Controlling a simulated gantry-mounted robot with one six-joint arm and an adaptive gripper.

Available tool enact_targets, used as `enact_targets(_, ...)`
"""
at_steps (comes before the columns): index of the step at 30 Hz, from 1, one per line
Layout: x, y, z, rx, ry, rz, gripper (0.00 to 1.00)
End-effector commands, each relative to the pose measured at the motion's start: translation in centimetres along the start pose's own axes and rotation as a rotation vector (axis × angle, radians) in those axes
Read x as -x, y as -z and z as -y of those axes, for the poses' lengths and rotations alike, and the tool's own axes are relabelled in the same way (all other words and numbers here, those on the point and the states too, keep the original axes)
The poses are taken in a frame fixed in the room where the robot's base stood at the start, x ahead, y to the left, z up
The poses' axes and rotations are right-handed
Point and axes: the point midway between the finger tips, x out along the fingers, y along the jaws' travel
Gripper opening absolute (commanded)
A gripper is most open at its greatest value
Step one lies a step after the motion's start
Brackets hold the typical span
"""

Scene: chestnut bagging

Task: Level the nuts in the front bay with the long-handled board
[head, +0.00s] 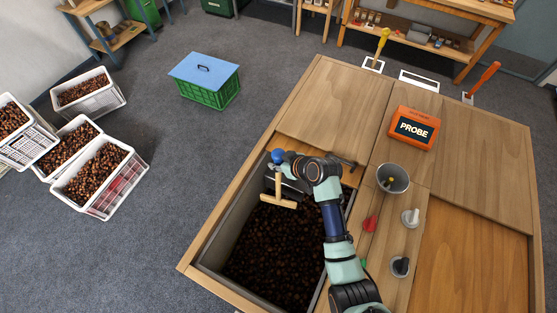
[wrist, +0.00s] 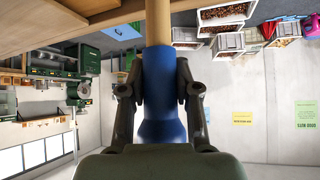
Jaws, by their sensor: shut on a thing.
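The long-handled board (head: 278,203) is a pale wooden T. Its crosspiece hangs low at the back of the open front bay (head: 213,237), over or on the nuts. I cannot tell whether it touches them. Dark brown nuts (head: 268,255) fill the bay below its rim, and my arm covers the bay's right part. My gripper (wrist: 160,100) is shut on the blue grip of the board's handle, one finger on each side. The bare wooden shaft (wrist: 157,22) runs out past the fingers in the wrist view. The blue end (head: 278,157) shows in the head view.
Right of the bay, the wooden bench top (head: 330,105) carries an orange PROBE box (head: 413,128), a grey cup (head: 393,178), a red scoop-like item (head: 370,223) and small knobs. White crates of chestnuts (head: 100,178) and a green crate (head: 210,94) stand on the floor.

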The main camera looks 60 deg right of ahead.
Motion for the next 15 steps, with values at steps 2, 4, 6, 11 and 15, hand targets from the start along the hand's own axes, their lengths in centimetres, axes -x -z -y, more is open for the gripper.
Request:
enact_targets(2, -1.1, -1.0, 0.0, 0.0, 0.0, -0.002, 0.0)
enact_targets(4, -1.6, -1.6, 0.0, 0.0, -0.001, -0.002, 0.0)
enact_targets(6, -2.2, -2.2, 0.0, 0.001, -0.001, -0.002, 0.0)
enact_targets(11, -3.5, -3.5, 0.0, 0.001, -0.001, -0.003, 0.0)
enact_targets(15, -4.7, -4.8, 0.0, 0.0, -0.001, -0.002, 0.0)
